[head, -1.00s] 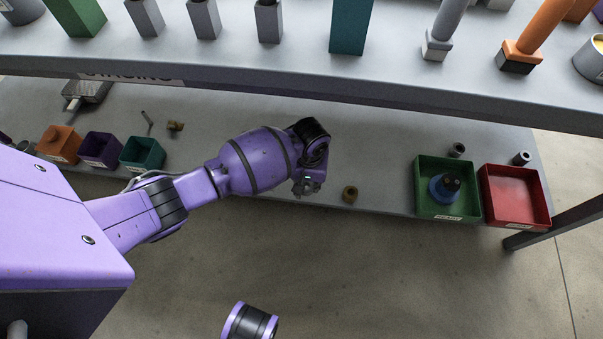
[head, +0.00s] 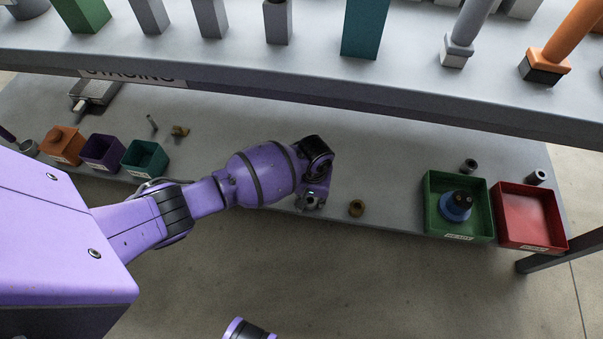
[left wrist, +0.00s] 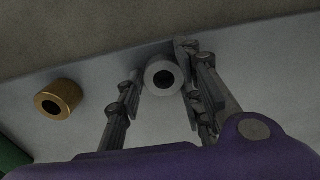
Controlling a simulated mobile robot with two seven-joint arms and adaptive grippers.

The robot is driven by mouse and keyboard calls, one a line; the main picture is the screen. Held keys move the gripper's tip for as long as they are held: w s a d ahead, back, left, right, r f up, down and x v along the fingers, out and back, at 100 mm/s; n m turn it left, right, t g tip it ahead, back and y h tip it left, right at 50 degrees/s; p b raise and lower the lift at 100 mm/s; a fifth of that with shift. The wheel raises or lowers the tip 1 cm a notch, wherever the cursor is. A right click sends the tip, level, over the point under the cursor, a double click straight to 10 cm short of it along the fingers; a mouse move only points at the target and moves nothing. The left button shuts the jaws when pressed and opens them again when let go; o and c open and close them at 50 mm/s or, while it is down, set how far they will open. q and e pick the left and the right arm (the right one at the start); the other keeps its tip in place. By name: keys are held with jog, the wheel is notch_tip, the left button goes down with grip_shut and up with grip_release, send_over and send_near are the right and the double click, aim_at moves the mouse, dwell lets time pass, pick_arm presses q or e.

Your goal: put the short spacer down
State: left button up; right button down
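The short spacer is a grey ring with a dark bore (left wrist: 163,77), between the fingertips of my left gripper (left wrist: 162,72) in the left wrist view. The fingers lie close on both sides of it, and I see no clear gap. In the head view my left gripper (head: 311,203) is low over the front edge of the lower shelf (head: 390,170), pointing down, with the grey ring end just showing. I cannot tell whether the spacer touches the shelf. My right gripper is not in view.
A brass ring (head: 357,208) stands just right of the gripper; it also shows in the left wrist view (left wrist: 58,99). A green tray (head: 431,222) and a red tray (head: 528,215) are further right, with two grey rings behind. The upper shelf (head: 300,75) overhangs.

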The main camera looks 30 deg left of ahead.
pick_arm(q)
jog(key=shift+o, duration=0.6)
jog(key=shift+r, duration=0.1)
jog(key=shift+w+r, duration=0.1)
jog(key=shift+r, duration=0.1)
notch_tip(320, 180, up, 12)
jog(key=p, duration=0.5)
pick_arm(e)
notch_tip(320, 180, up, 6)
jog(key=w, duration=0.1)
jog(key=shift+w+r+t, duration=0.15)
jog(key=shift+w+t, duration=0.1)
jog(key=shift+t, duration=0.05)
pick_arm(q)
jog(key=shift+f, duration=0.15)
